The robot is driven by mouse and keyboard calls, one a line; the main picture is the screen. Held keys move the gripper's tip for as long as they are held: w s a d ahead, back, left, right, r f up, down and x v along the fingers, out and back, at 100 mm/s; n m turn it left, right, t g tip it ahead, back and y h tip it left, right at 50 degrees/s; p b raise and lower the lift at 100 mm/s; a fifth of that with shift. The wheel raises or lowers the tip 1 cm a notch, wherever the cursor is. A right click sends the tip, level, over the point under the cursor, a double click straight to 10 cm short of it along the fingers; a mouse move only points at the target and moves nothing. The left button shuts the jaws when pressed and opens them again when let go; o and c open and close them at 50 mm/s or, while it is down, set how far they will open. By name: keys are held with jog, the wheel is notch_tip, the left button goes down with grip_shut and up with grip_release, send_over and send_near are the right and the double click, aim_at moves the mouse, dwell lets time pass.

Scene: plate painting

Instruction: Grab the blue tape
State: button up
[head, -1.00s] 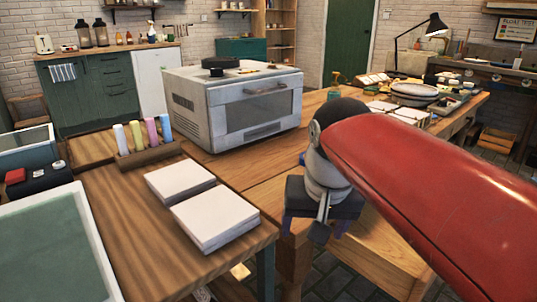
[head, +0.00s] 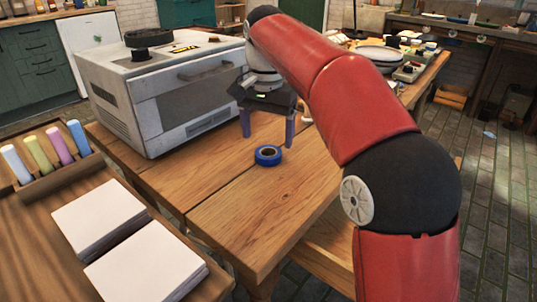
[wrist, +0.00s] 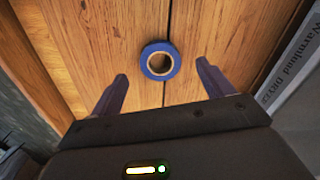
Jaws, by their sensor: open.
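The blue tape (head: 268,155) is a small roll lying flat on the wooden table, in front of the grey oven. In the wrist view the blue tape (wrist: 160,60) lies beyond the fingertips and between their lines, over a seam in the wood. My gripper (head: 268,135) points down above the table, close to the tape, with its two purple fingers apart. In the wrist view my gripper (wrist: 161,72) is open with nothing between its fingers.
The grey oven (head: 185,95) stands close behind and left of my gripper. White tile stacks (head: 100,218) and a wooden holder (head: 58,175) with several coloured sticks are at the left. The wooden table (head: 245,215) is bare around the tape.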

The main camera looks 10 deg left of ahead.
aim_at(268, 147)
notch_tip(268, 147, down, 5)
jog(key=shift+w+d+r+b, duration=0.1)
jog(key=shift+w+r+b, duration=0.1)
jog(key=shift+b, duration=0.2)
jog(key=c, duration=1.1)
jog(key=shift+o, duration=0.2)
